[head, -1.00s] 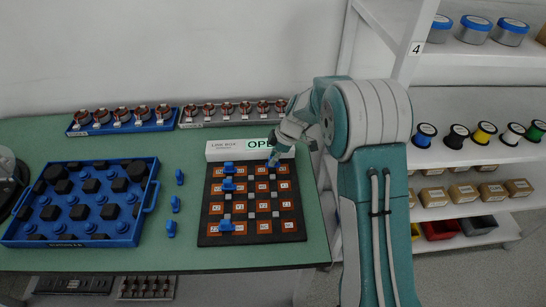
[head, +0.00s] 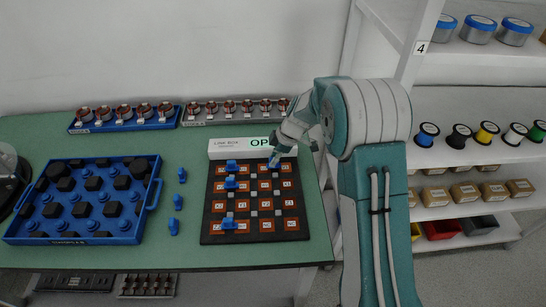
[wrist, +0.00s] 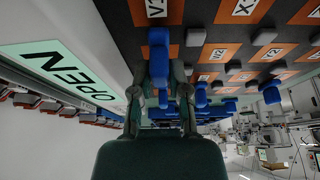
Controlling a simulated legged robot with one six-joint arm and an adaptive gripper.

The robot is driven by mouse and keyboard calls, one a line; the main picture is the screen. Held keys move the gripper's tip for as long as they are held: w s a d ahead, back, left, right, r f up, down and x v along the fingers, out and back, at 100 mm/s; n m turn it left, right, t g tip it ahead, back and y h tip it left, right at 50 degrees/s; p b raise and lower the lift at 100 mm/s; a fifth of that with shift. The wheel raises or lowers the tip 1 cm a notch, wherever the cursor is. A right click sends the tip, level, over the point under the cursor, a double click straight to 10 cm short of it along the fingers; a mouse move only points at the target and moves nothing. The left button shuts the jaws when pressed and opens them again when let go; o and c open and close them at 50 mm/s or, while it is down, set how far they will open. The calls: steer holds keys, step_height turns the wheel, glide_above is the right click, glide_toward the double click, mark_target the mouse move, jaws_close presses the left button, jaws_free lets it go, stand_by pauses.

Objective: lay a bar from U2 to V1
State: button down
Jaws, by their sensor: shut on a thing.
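My gripper (head: 275,157) is low over the back edge of the black board (head: 205,240), which has orange labelled tiles. In the wrist view my gripper (wrist: 160,88) is shut on a blue bar (wrist: 158,52), whose far end is close to the tile marked V2 (wrist: 158,8). A tile that seems to read U2 (wrist: 207,53) lies beside it. I cannot tell whether the held bar touches the board. Several blue bars stand along the board's left side, one of them at the front left (head: 229,224). V1 cannot be made out.
The white link box (head: 228,150) with its green OPEN sign (wrist: 70,72) stands close behind the board. Loose blue pieces (head: 175,203) lie left of the board, beside a blue tray (head: 150,195). Coil racks (head: 124,125) line the table's back. A shelf stands at the right.

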steer(key=shift+d+f, duration=0.2)
steer(key=shift+f, duration=0.05)
steer(key=c, duration=0.5)
jaws_free()
steer(key=shift+c, duration=0.2)
steer(key=v, duration=1.2)
steer(key=shift+f, duration=0.1)
